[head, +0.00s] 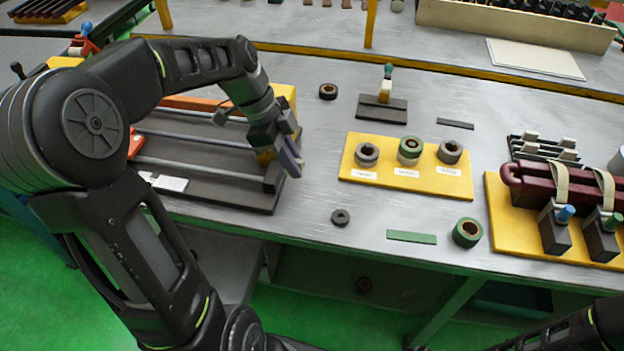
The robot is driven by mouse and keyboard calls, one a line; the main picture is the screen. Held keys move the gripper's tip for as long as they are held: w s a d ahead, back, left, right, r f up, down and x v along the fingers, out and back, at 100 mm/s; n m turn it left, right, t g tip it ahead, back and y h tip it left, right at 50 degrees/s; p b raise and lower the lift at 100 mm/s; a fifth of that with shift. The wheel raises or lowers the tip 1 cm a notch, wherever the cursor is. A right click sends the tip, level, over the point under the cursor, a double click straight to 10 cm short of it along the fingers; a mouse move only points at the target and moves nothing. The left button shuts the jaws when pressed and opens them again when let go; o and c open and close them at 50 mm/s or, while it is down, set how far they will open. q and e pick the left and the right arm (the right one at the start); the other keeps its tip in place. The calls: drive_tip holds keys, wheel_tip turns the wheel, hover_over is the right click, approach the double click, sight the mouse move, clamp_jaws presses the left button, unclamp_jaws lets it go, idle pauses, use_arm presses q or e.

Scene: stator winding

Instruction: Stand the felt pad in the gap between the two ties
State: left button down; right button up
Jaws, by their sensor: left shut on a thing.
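My left gripper (274,152) is shut on a small grey-violet piece (291,162), which looks like the felt pad. It holds the piece up on edge near the right end of the dark rail fixture; I cannot tell the exact height. The two ties are beige straps, a left tie (562,184) and a right tie (604,184), around a maroon coil bar (530,180) at the far right. The gap between them shows maroon bar. The left gripper is well to the left of the ties. My right gripper is not in view; only part of that arm shows at bottom right.
A yellow board (356,174) with several tape rolls stands between the gripper and the coil. A green strip (411,237), a green roll (467,232) and a dark ring (340,217) lie near the front edge. Blue- and green-topped clamps (556,228) stand before the coil.

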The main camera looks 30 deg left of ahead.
use_arm(q)
drive_tip(key=shift+s+r, duration=0.1)
drive_tip(key=p, duration=0.1)
hover_over(302, 203)
drive_tip(key=a, duration=0.1)
drive_tip(key=shift+s+a+f, duration=0.1)
drive_tip(key=shift+s+f, duration=0.05)
drive_tip(key=shift+f, duration=1.45)
drive_tip(key=shift+s+a+f, duration=0.1)
drive_tip(key=shift+s+f, duration=0.05)
drive_tip(key=shift+f, duration=1.4)
wheel_tip(302, 203, down, 3)
drive_tip(key=shift+f+p, duration=0.15)
drive_tip(key=shift+p, duration=0.2)
drive_tip(key=shift+f, duration=0.25)
